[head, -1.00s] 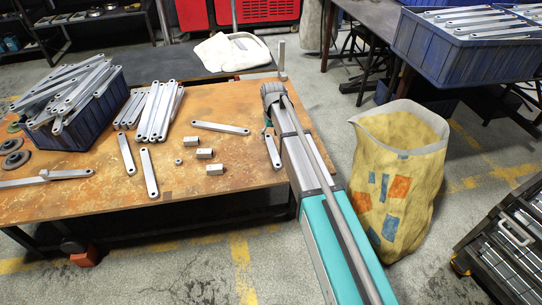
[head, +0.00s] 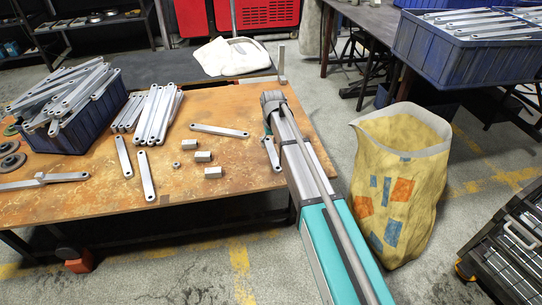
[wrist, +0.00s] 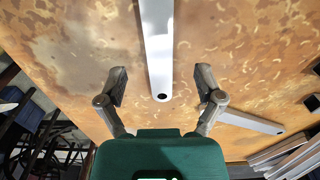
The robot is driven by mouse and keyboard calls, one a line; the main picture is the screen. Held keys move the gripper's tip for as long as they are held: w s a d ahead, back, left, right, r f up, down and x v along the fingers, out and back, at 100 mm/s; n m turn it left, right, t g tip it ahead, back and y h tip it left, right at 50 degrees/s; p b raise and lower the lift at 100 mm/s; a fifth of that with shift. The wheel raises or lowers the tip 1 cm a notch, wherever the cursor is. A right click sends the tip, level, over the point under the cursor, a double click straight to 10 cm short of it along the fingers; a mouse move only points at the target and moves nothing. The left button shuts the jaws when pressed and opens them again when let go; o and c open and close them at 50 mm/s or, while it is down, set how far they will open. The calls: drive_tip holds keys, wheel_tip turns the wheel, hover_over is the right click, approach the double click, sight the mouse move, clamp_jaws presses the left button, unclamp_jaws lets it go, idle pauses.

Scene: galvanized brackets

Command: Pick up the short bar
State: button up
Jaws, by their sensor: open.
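A flat grey metal bar (wrist: 157,40) lies on the rust-brown table, with a hole at its near end. It also shows in the head view (head: 272,153), near the table's right edge, beside my arm. My gripper (wrist: 161,82) is open, with one finger on each side of the bar's near end and a gap on both sides. Whether the fingertips are down at the table's height I cannot tell. In the head view my arm hides most of the gripper. Other loose bars of similar look lie to the left, one crosswise (head: 219,129) and two lengthwise (head: 147,175).
A thin upright post (head: 281,62) stands past my gripper. A yellow bag (head: 405,190) stands right of my arm.

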sight(272, 153)
drive_tip(key=shift+w+f+b, duration=0.1)
drive_tip(key=shift+f+b, duration=2.15)
drive_tip(key=shift+f, duration=0.15)
clamp_jaws()
